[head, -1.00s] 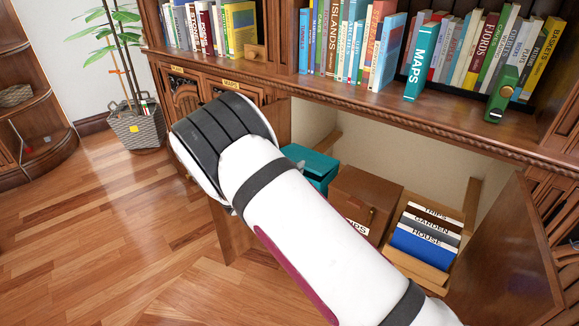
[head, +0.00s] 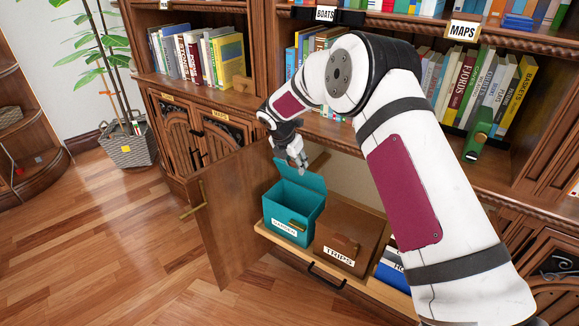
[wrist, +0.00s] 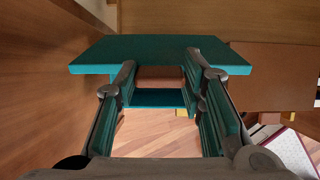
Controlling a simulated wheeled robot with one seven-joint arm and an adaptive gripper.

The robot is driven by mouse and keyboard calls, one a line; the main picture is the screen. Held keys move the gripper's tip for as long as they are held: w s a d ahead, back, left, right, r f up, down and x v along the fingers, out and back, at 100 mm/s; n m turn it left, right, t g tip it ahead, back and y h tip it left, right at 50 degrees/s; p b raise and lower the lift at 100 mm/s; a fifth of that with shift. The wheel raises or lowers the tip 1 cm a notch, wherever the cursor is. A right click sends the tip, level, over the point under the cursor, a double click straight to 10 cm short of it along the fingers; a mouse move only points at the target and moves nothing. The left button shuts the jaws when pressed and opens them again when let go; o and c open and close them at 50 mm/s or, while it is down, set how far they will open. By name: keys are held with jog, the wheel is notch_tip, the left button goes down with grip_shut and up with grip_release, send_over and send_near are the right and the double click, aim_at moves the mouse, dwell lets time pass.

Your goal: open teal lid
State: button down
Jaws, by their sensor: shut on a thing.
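The teal box (head: 285,215) stands at the left end of a pull-out tray in the open cabinet. Its teal lid (head: 314,180) is raised along the back edge, and the box's inside shows from above. My gripper (head: 299,166) is at the raised lid's upper part. In the wrist view the lid (wrist: 160,46) spans across the fingers of my gripper (wrist: 160,78), which stand apart and are shut on it. The exact contact is partly hidden.
A brown box (head: 345,246) labelled TRIPS stands right of the teal box, with blue books (head: 392,275) beyond it. The tray (head: 330,279) has a dark front handle. An open cabinet door (head: 232,215) stands close on the left. A shelf edge runs above the boxes.

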jog(key=shift+w+d+r+g+y+b, duration=0.1)
jog(key=shift+w+d+g+y+b, duration=0.15)
jog(key=shift+w, duration=0.25)
jog(key=shift+w+d+r+g+y+b, duration=0.15)
jog(key=shift+w+d+g+b, duration=0.1)
jog(key=shift+w+d, duration=0.15)
jog(key=shift+w+d+r+b, duration=0.15)
jog(key=shift+w+d+b, duration=0.35)
jog(key=shift+w, duration=0.2)
jog(key=shift+w+d+r, duration=0.2)
jog(key=c, duration=1)
grip_release()
jog(key=shift+c, duration=0.2)
jog(key=shift+s+f, duration=0.1)
jog(key=v, duration=1.2)
